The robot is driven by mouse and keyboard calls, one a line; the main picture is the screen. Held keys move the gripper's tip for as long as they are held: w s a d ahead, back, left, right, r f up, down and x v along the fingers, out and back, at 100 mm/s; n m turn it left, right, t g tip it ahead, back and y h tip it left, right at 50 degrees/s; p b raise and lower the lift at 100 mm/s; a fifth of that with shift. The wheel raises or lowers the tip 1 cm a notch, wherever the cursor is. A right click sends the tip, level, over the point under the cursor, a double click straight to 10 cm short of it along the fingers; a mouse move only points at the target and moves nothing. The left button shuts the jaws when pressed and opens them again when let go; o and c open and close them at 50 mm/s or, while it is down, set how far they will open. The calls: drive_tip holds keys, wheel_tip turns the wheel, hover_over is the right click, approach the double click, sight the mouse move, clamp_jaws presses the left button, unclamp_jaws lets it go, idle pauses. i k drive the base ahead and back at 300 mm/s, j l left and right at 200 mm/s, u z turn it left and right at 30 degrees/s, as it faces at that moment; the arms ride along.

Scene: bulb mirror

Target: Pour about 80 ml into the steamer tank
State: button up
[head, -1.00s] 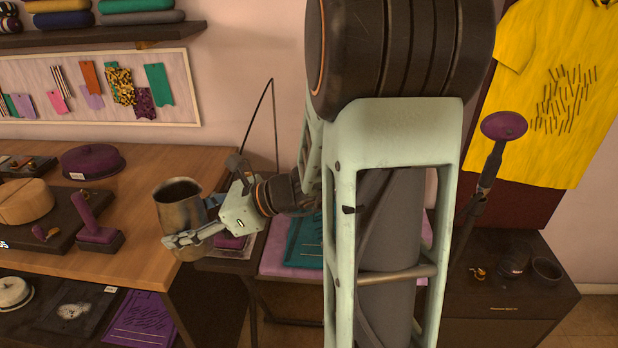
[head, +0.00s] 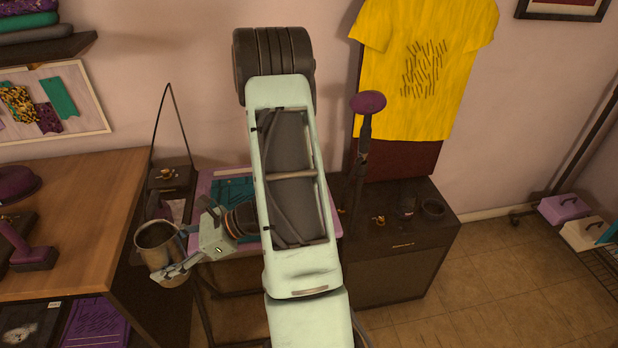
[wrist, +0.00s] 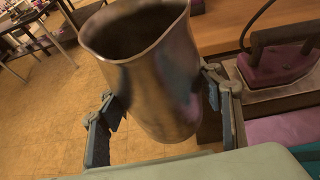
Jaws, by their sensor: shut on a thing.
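A worn metal pitcher (head: 158,240) is held upright or nearly so beside the wooden table's right edge. My gripper (head: 178,268) is shut on it, with a finger on either side in the wrist view (wrist: 162,108). The pitcher's inside is dark, so its liquid level cannot be told.
A purple iron (wrist: 278,62) stands near the pitcher. A pink-edged board with a teal cloth (head: 232,190) lies behind my gripper.

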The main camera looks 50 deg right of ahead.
sight(407, 199)
drive_tip(key=k+l+z, duration=0.1)
drive_tip(key=l, duration=0.3)
drive_tip(key=k+l+z, duration=0.15)
drive_tip(key=l, duration=0.3)
drive_tip(key=k+l+z, duration=0.1)
drive_tip(key=k+l, duration=0.15)
drive_tip(key=l, duration=0.25)
drive_tip(key=k+l+z, duration=0.15)
drive_tip(key=l, duration=0.3)
drive_tip(key=l+z, duration=0.1)
drive_tip(key=l, duration=0.35)
drive_tip(key=k+l+z, duration=0.1)
drive_tip(key=l, duration=0.4)
drive_tip(key=i, duration=0.1)
